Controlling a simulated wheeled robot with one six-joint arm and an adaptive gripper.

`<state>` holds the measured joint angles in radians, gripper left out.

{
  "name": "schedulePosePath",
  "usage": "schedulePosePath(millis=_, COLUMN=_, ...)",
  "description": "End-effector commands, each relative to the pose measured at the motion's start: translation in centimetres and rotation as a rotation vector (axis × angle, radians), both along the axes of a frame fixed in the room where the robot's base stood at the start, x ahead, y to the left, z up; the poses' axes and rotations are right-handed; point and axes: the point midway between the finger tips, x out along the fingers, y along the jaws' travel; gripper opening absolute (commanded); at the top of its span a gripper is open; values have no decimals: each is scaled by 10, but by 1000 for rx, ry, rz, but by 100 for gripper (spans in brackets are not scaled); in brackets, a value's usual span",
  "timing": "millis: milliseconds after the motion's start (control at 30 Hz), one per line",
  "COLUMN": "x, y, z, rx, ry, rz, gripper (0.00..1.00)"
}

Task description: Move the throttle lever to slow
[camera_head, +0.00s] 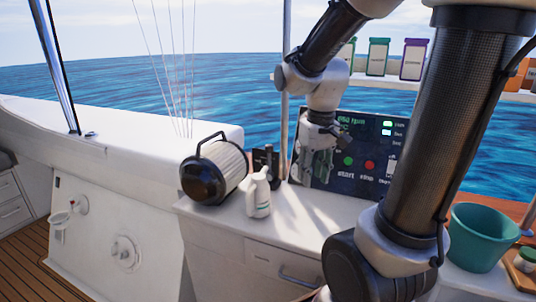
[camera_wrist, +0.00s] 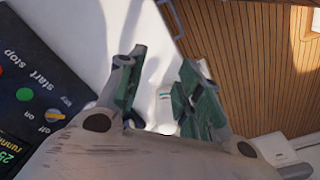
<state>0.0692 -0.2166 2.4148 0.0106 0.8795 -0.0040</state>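A dark upright lever (camera_head: 269,160) with a small dark plate beside it stands on the white counter, between the ribbed cylinder and the control panel; it looks like the throttle lever. Its markings are too small to read. My gripper (camera_head: 318,167) is to the right of the lever, in front of the panel, and apart from it. In the wrist view the two green fingers of my gripper (camera_wrist: 160,95) are spread with nothing held between them. I cannot make out the lever in the wrist view.
The control panel (camera_head: 362,150) has a green start and a red stop button; its yellow knob (camera_wrist: 54,115) shows in the wrist view. A teal bucket (camera_head: 477,236) is at right. The front counter middle is clear.

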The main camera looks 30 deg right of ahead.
Motion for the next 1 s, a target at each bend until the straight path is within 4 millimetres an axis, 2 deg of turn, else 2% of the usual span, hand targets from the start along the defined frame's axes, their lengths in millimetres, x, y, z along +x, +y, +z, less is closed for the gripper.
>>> schedulePosePath(millis=100, x=51, y=-9, z=-36, rx=6, ry=23, rz=-16, gripper=35)
schedulePosePath(millis=300, x=138, y=-25, z=-90, rx=1, ry=-49, rz=-28, gripper=35)
schedulePosePath(millis=367, x=165, y=-30, z=-100, rx=-3, ry=-97, rz=-27, gripper=35)
schedulePosePath(millis=400, x=188, y=-32, z=-101, rx=-9, ry=-152, rz=-23, gripper=35)
schedulePosePath(millis=467, x=212, y=-35, z=-88, rx=-20, ry=-236, rz=-19, gripper=35)
schedulePosePath(millis=533, x=227, y=-37, z=-81, rx=-26, ry=-294, rz=-16, gripper=35)
schedulePosePath(millis=767, x=250, y=-39, z=-78, rx=-33, ry=-330, rz=-8, gripper=35)
schedulePosePath(millis=1000, x=302, y=-43, z=-79, rx=-33, ry=-328, rz=-8, gripper=35)
